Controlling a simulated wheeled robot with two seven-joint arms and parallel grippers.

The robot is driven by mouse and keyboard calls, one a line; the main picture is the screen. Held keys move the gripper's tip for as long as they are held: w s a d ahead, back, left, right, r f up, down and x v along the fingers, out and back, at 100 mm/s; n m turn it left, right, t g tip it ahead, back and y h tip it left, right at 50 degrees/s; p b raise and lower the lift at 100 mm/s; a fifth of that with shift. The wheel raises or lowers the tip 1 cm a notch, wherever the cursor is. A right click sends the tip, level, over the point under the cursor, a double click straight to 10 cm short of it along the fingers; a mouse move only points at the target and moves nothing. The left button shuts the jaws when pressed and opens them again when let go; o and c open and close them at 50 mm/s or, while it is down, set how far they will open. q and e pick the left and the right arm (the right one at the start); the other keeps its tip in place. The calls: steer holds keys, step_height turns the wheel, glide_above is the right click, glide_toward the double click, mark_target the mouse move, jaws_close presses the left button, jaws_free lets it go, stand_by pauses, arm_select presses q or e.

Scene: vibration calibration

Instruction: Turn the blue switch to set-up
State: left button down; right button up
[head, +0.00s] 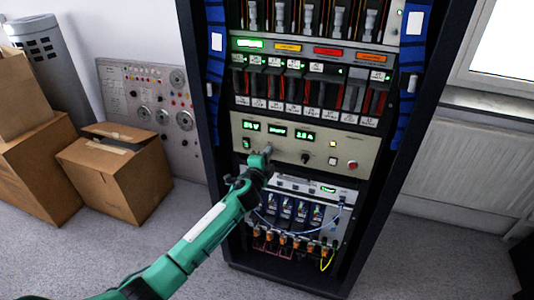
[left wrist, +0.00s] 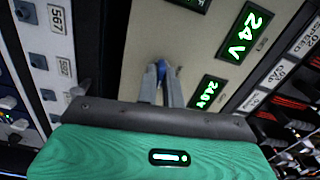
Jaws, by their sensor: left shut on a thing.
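The blue switch (left wrist: 169,71) shows as a small patch of blue between my left fingertips in the left wrist view. My left gripper (head: 267,150) reaches up to the beige panel (head: 320,153) of the rack from below. It is shut on the blue switch; the fingers also show in the left wrist view (left wrist: 161,74). In the head view the gripper hides the switch. The switch's set-up mark and its pointing direction cannot be made out. My right gripper is in neither view.
Green displays (head: 277,133), a black knob (head: 305,158) and a red button (head: 351,164) are on the same panel. Below is a unit with cables (head: 295,212). Cardboard boxes (head: 120,172) stand at left. The floor right of the rack is clear.

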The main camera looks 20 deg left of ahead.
arm_select(q)
steer(key=shift+m, duration=0.8)
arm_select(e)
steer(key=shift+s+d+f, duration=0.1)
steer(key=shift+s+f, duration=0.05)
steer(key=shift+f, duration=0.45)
arm_select(q)
steer(key=c, duration=1.5)
jaws_free()
steer(key=shift+d, duration=0.1)
steer(key=shift+c, duration=0.2)
steer(key=s, duration=1.3)
steer(key=shift+s+a, duration=0.25)
steer(key=shift+s, duration=0.15)
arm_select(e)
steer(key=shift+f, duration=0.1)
